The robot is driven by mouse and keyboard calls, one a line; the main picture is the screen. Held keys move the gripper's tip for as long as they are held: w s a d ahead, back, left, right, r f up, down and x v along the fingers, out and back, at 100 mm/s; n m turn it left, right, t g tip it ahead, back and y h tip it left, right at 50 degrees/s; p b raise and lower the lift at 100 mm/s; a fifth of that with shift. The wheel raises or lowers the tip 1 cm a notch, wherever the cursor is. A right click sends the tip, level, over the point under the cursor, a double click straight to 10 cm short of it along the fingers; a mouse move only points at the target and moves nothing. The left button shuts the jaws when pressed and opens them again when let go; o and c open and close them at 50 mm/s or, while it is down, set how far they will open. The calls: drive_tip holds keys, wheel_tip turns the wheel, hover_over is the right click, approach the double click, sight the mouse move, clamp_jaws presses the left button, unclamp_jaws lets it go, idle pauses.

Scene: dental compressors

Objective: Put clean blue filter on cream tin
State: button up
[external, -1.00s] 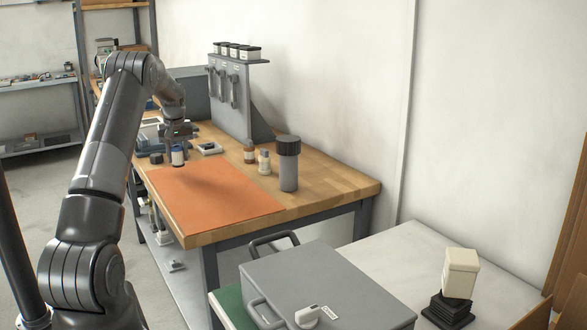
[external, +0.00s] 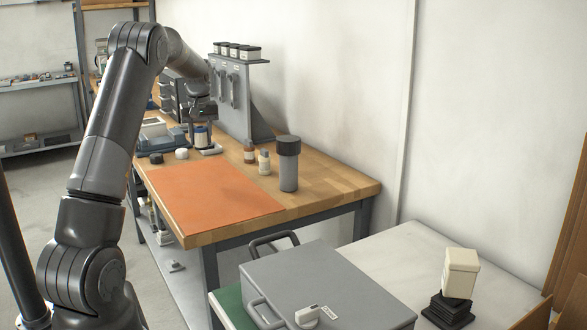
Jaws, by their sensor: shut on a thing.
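My gripper (external: 202,122) is above the far part of the workbench. It is shut on a small white cylinder with a blue band, the filter (external: 202,138), which hangs upright in front of the grey stand. Whether it clears the small grey-and-white tray just below it is hard to tell. A cream tin-like box (external: 461,274) sits slightly tilted on a black stack on the pale surface at bottom right, far from my gripper. Whether the filter is clean cannot be seen at this size.
An orange mat (external: 215,195) lies bare on the wooden bench. A grey cylinder with a dark cap (external: 288,168) and two small bottles (external: 257,158) stand beside it. The grey stand (external: 240,110) rises behind. A grey case (external: 325,285) lies in front.

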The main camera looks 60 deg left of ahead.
wheel_tip(320, 180, up, 14)
drive_tip(key=w+d+m, duration=0.4)
drive_tip(key=w+d, duration=1.2)
drive_tip(key=d, duration=0.2)
drive_tip(key=w+d+m, duration=0.2)
drive_tip(key=w+d, duration=0.2)
drive_tip(key=d, duration=0.7)
drive_tip(key=w+d+m, duration=0.2)
drive_tip(key=w+d, duration=0.2)
drive_tip(key=d, duration=0.6)
drive_tip(key=d+m+t+h, duration=0.1)
drive_tip(key=d+m, duration=0.3)
drive_tip(key=d, duration=2.3)
drive_tip(key=s+d+m, duration=0.2)
drive_tip(key=s+d, duration=0.2)
drive_tip(key=d, duration=0.6)
drive_tip(key=s+d+m, duration=0.2)
drive_tip(key=s+d, duration=0.3)
drive_tip(key=d, duration=0.6)
hover_over(466, 254)
drive_tip(key=shift+h, duration=0.3)
drive_tip(key=f, duration=1.2)
drive_tip(key=shift+s+f, duration=0.1)
drive_tip(key=shift+s, duration=0.25)
drive_tip(key=shift+f, duration=1.9)
